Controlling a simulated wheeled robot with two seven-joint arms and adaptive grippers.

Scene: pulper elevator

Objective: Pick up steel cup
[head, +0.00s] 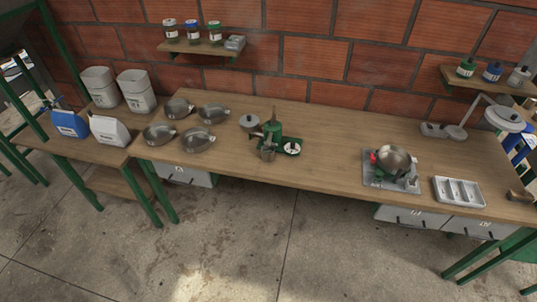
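A small steel cup (268,153) stands near the front edge of the long wooden table (330,170), around its middle. It is just in front of a green hand-cranked device (272,132), and at this size I cannot tell whether they touch. A lidded metal pot (249,122) stands behind and to the left of the cup. Neither of my grippers is in view.
Several metal pans (198,138) stand to the left. The table between is clear, and the concrete floor in front is open.

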